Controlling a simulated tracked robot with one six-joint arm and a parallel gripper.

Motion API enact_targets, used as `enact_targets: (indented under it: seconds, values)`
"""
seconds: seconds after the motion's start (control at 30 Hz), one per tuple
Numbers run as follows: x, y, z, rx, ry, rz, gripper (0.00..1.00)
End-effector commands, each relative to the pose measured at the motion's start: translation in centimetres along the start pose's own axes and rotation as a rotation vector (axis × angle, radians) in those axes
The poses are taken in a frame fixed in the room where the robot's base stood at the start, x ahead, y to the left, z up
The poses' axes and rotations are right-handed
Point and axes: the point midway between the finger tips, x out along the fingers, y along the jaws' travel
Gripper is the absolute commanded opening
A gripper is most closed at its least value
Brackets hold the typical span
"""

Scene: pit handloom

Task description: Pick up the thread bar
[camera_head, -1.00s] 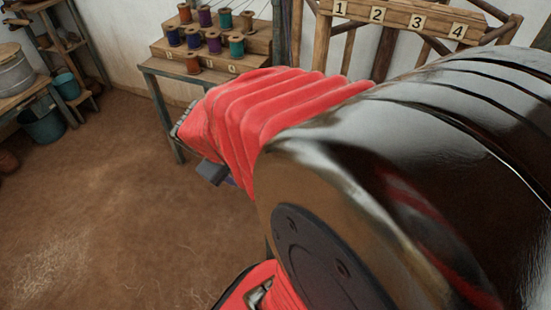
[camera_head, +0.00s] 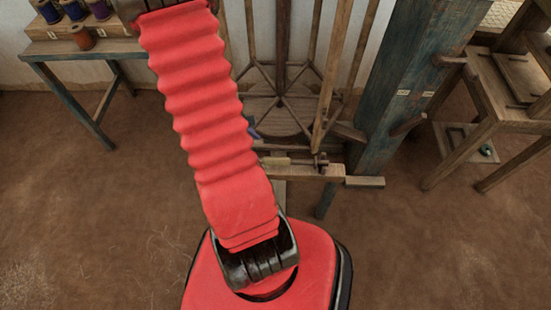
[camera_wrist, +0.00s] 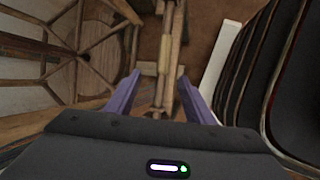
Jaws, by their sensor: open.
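My gripper (camera_wrist: 160,78) shows in the wrist view with its two purple fingers apart. A narrow wooden bar (camera_wrist: 164,62) runs up the picture in the gap between the fingertips, with no finger clearly touching it. I cannot tell for sure whether it is the thread bar. In the head view, a wooden bar (camera_head: 308,171) lies level at the foot of the wooden frame. My red-sleeved arm hides most of my gripper there; only a small bluish part shows beside the sleeve.
A spoked wooden frame (camera_head: 283,84) stands behind the bar, and a blue-green post (camera_head: 398,85) rises to its right. A bench with thread spools (camera_head: 85,54) is at upper left. A pale strip (camera_wrist: 220,58) lies right of the fingers. Bare floor (camera_head: 90,220) is open at left.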

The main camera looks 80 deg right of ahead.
Motion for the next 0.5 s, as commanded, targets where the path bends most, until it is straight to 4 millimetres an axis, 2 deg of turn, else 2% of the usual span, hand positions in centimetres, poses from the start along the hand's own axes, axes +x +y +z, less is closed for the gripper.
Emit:
enact_targets:
  seconds: [0.03,0.13,0.5]
  values:
    - [0.9,-0.4,0.3,-0.010,-0.006,-0.014,0.48]
    - [1.7,-0.8,0.6,-0.023,-0.008,-0.027,0.48]
    - [1.9,-0.8,0.7,-0.027,-0.008,-0.028,0.48]
